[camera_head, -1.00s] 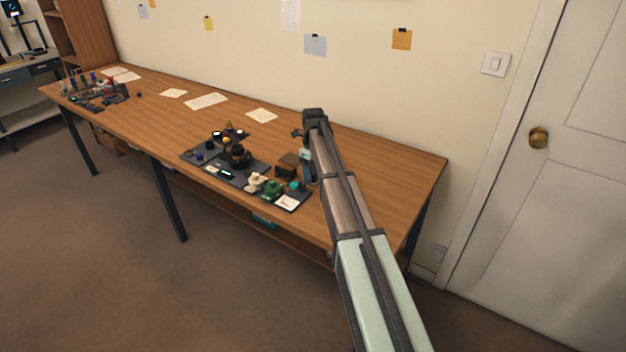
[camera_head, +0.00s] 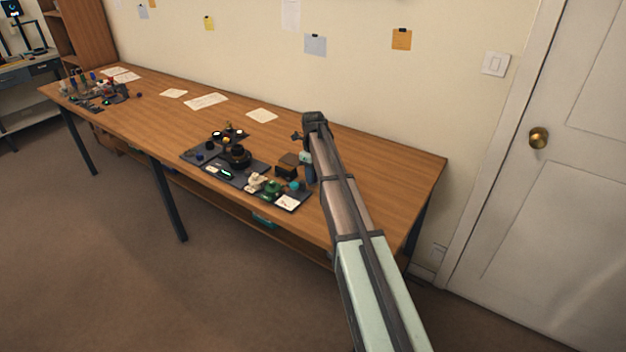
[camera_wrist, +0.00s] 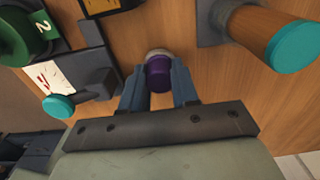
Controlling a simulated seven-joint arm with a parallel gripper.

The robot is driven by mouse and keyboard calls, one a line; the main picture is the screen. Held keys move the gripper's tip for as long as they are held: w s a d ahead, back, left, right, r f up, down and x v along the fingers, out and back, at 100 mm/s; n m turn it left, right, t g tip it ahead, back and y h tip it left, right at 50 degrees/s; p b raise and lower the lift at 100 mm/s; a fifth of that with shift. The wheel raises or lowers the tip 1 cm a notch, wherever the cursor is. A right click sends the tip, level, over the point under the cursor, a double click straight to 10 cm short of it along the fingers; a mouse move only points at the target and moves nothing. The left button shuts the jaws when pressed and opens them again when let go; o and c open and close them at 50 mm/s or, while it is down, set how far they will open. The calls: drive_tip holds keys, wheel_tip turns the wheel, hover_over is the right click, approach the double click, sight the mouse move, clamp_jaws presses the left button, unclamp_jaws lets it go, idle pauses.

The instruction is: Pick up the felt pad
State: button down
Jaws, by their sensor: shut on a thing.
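A short purple piece with a pale grey rim, which I take to be the felt pad (camera_wrist: 159,76), shows in the wrist view between the two blue-grey fingers. My gripper (camera_wrist: 158,88) is shut on it, with one finger at each side. Its underside and any gap to the wooden table top are not clear. In the head view my gripper (camera_head: 308,168) is at the right of the dark parts tray, low over the table, and mostly hidden by my own arm. The purple piece cannot be made out there.
A dark tray with a white card (camera_wrist: 50,75) and a green part (camera_wrist: 22,35) lies at the left. The table's right end (camera_head: 400,165) is clear.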

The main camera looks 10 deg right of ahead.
wheel_tip(320, 180, up, 10)
idle(0.7)
